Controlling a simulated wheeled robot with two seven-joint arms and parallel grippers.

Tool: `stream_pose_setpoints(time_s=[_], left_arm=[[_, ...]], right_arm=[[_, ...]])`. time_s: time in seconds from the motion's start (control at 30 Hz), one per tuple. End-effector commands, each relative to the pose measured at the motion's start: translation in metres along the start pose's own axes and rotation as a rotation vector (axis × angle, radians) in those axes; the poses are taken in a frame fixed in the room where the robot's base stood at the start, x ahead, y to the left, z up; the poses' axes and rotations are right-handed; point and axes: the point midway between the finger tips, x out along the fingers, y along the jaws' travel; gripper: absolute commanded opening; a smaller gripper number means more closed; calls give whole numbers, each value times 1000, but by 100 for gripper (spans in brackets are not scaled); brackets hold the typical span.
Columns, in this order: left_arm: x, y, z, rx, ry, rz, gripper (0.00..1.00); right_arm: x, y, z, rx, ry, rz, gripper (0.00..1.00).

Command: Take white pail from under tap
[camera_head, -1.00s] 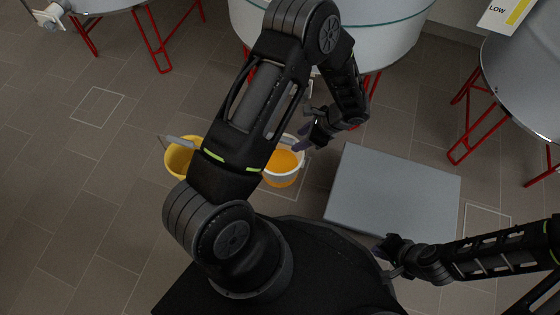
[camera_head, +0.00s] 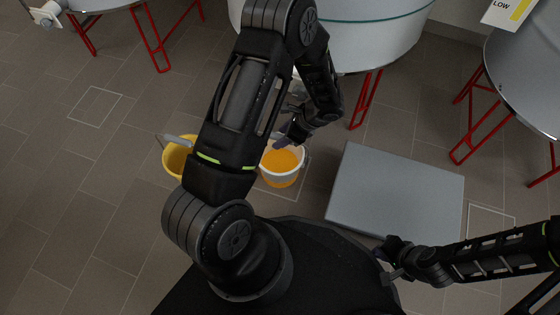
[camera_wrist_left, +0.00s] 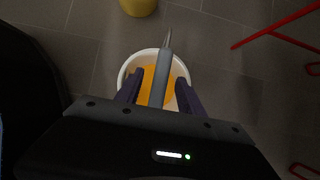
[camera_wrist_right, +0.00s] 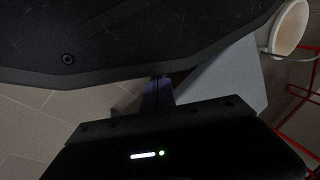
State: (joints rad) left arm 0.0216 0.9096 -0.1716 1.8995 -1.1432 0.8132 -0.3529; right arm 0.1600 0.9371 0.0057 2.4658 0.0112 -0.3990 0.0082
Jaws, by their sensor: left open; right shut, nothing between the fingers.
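The white pail (camera_head: 281,182) stands on the floor in front of the middle tank and holds orange liquid. My left gripper (camera_head: 284,139) is open above its far rim. In the left wrist view, the pail (camera_wrist_left: 124,74) lies beyond the open fingers (camera_wrist_left: 160,90), and a grey bar, seemingly its raised handle (camera_wrist_left: 161,75), shows between them. I cannot tell whether the fingers touch it. A pail with white walls also shows in the right wrist view (camera_wrist_right: 291,28). My right gripper (camera_head: 388,262) is shut and empty near the grey platform. The tap above the pail is hidden by my left arm.
A yellow pail (camera_head: 174,160) stands left of the white one, partly behind my left arm. A low grey platform (camera_head: 395,190) lies to the right. The middle tank (camera_head: 375,45) and red legs (camera_head: 366,100) stand behind. Floor at left is clear.

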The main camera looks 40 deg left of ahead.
Motion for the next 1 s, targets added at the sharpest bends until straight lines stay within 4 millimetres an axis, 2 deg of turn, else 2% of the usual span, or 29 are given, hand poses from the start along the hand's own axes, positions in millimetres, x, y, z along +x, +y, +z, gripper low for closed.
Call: stream_pose_setpoints(time_s=[0.57,1.0], left_arm=[[0,0,0,0,0,-1,45],[0,0,0,0,0,0,11]], right_arm=[[0,0,0,0,1,0,0],[0,0,0,0,1,0,0]])
